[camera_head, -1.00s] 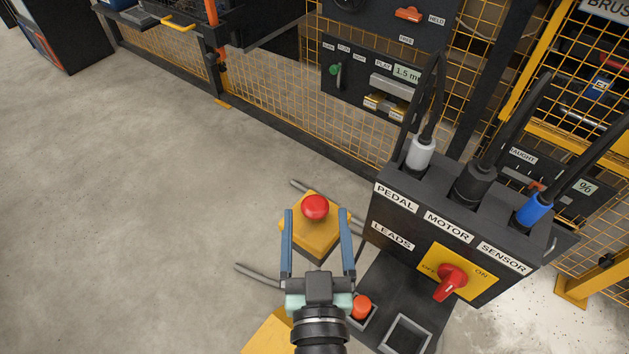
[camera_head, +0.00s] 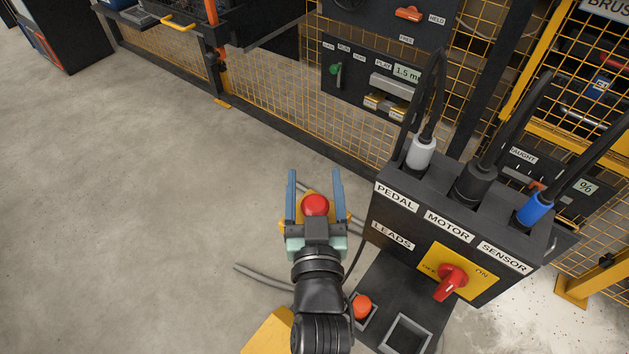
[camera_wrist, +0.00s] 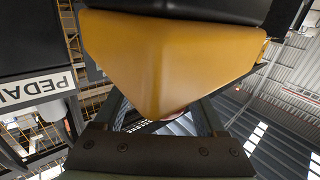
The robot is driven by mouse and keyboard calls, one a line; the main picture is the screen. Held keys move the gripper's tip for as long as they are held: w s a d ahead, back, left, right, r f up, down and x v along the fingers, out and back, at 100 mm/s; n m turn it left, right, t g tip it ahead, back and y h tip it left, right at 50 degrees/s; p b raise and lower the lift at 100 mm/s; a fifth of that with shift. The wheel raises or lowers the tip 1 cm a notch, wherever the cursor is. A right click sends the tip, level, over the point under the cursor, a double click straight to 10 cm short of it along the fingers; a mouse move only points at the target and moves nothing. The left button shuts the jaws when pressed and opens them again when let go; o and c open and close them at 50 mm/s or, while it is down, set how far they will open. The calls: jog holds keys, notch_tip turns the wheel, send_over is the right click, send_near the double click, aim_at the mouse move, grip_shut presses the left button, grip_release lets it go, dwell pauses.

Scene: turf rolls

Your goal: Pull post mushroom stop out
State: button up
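The post mushroom stop is a red round button (camera_head: 316,204) on a yellow box (camera_head: 284,226), left of the leads panel in the head view. My gripper (camera_head: 315,174) is open, with one blue finger on either side of the red button in that view. A gap shows between the button and each finger, and I see no contact. My wrist hides most of the yellow box there. In the wrist view the yellow box (camera_wrist: 170,60) fills the upper middle, and only a small reddish bit of the button shows between the fingers.
The dark leads panel (camera_head: 390,237) with several plugged cables and a red rotary switch (camera_head: 450,283) stands close on the right. A smaller orange-red button (camera_head: 361,306) sits below it. A yellow mesh fence (camera_head: 290,110) runs behind. The floor (camera_head: 120,200) on the left is clear.

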grip_shut()
jog(key=shift+r+p, duration=0.95)
jog(key=shift+r, duration=0.1)
jog(key=shift+o, duration=0.2)
grip_release()
jog(key=shift+o, duration=1.1)
jog(key=shift+f, duration=0.1)
jog(key=shift+s, duration=0.1)
jog(key=s, duration=1.2)
jog(key=shift+s+d, duration=0.3)
jog(key=shift+s, duration=0.1)
